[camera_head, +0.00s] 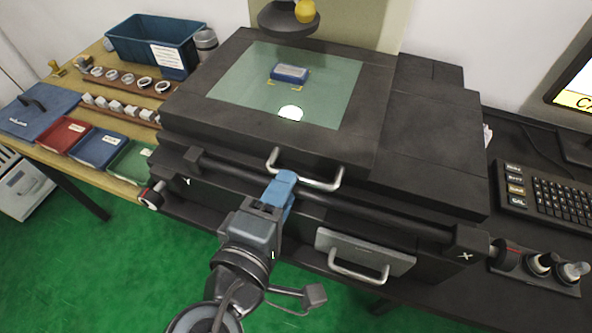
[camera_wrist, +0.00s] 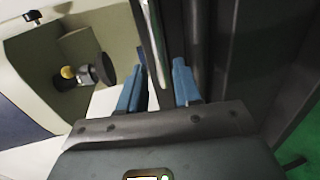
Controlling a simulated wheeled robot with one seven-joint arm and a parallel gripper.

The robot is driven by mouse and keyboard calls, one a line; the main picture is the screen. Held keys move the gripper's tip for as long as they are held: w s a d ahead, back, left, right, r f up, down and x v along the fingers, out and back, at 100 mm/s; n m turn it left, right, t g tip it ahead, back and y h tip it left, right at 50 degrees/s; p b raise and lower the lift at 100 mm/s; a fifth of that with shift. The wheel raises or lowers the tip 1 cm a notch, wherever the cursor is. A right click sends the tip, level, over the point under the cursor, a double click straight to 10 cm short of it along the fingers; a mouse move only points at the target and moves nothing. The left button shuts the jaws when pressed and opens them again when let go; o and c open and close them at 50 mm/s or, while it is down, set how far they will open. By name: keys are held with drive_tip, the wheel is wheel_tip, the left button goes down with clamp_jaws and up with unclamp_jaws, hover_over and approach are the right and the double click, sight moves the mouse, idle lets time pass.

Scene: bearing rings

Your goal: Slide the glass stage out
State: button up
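The glass stage (camera_head: 325,106) is a pale green glass plate set in the dark top of the black machine. A silver U-shaped handle (camera_head: 318,186) is on the machine's front edge below the glass. My gripper (camera_head: 284,182) is at the left part of this handle, its blue fingers overlapping the bar in the head view. In the wrist view, the two blue fingers (camera_wrist: 158,72) stand apart, and a shiny bar (camera_wrist: 153,30) runs up between and beyond them. I cannot tell whether either finger touches it. A small blue-grey block (camera_head: 290,73) lies on the glass.
A dark rod (camera_head: 335,208) crosses the machine's front below the handle. A lower panel with a second silver handle (camera_head: 358,273) is beneath it. Knobs (camera_head: 541,263) and a keyboard (camera_head: 555,200) are at right. Ring racks (camera_head: 125,80) and coloured trays (camera_head: 97,150) are at left.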

drive_tip(key=shift+x, duration=2.25)
clamp_jaws()
